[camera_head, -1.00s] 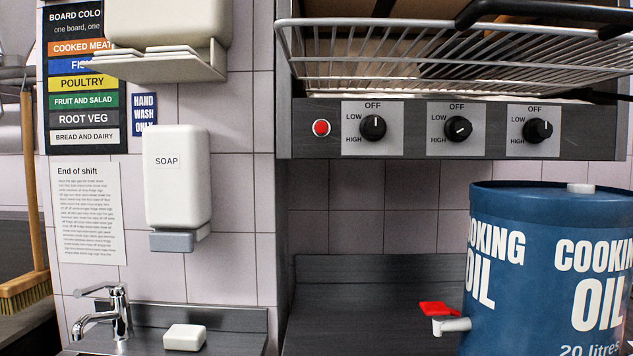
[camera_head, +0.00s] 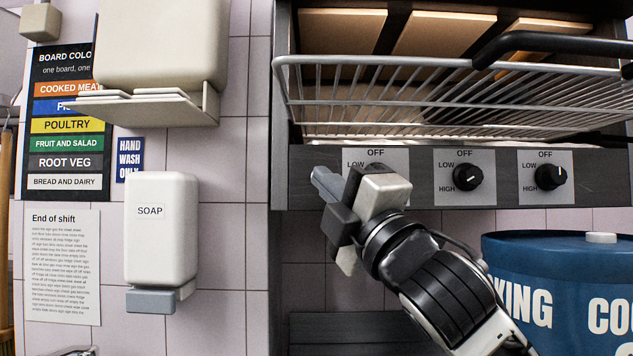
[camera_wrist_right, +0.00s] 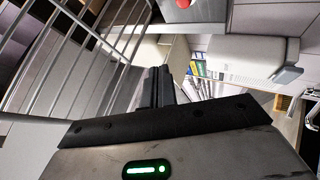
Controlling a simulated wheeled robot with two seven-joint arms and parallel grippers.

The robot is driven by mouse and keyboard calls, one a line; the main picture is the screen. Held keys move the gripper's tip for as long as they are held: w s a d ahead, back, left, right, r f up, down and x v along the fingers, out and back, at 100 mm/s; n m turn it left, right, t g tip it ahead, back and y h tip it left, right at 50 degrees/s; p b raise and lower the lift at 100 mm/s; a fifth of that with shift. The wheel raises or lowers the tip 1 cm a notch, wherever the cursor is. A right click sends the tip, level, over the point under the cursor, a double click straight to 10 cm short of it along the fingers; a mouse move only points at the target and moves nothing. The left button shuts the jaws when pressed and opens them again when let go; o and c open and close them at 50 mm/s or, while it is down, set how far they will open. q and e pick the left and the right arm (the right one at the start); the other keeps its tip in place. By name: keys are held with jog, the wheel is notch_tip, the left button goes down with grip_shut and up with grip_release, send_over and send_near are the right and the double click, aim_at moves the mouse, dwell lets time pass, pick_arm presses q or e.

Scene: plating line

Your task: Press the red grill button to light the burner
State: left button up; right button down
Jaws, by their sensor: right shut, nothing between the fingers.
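The red grill button is hidden behind my right gripper in the head view. In the right wrist view the red button (camera_wrist_right: 183,3) shows at the top edge on its grey panel, apart from the fingers in the picture. My right gripper (camera_head: 322,180) is in front of the left end of the grill's control panel (camera_head: 407,186). Its fingers are shut and empty, and point left toward the button's area. The fingers also show in the right wrist view (camera_wrist_right: 158,86). Whether they touch the panel I cannot tell. My left gripper is out of view.
The leftmost knob is hidden by my gripper. The middle knob (camera_head: 467,177) and right knob (camera_head: 550,176) show beside it. A wire rack (camera_head: 440,85) juts out above the panel. A blue oil drum (camera_head: 560,270) stands lower right. A soap dispenser (camera_head: 160,230) hangs at left.

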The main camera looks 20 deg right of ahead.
jog(key=shift+s+r, duration=0.2)
jog(key=shift+r, duration=0.3)
jog(key=shift+w, duration=0.1)
jog(key=w+d, duration=0.2)
jog(key=w, duration=0.6)
jog(key=shift+w+d+p, duration=0.15)
jog(key=shift+d+p, duration=0.05)
jog(key=shift+p, duration=0.25)
dwell(0.4)
dwell(1.0)
